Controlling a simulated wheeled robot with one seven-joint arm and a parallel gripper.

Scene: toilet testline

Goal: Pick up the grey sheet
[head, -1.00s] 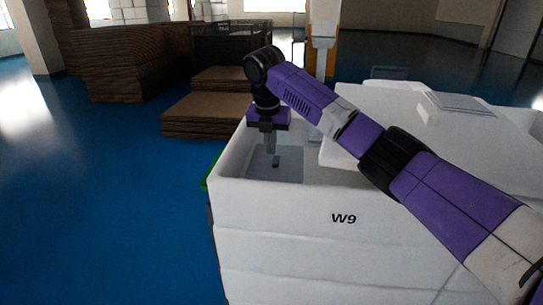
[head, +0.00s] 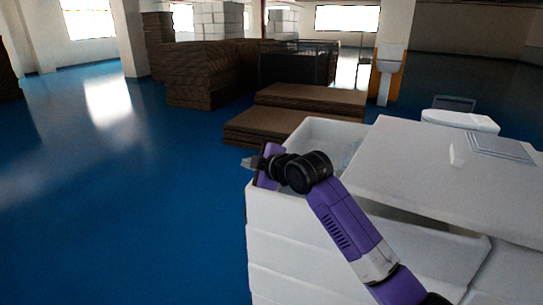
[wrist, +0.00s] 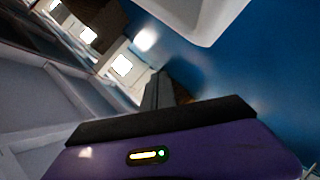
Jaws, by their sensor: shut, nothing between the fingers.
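My gripper (head: 248,162) is shut and empty. It points left, outside the near left rim of the white open bin (head: 285,208), above the blue floor. In the wrist view its dark fingers (wrist: 157,92) stick out past the purple housing. A thin grey rectangular sheet-like piece (head: 500,148) lies flat on the white top at the right; I cannot tell whether it is the grey sheet of the task. Most of the bin's inside is hidden by its wall and my arm. Only a pale grey-blue patch (head: 349,153) shows inside, too little to name.
A white slab (head: 440,185) covers the right of the bin, with a small white block (head: 457,154) on it. Brown stacked boards (head: 265,125) stand behind the bin. A white toilet-like bowl (head: 460,121) is at back right. The floor at left is clear.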

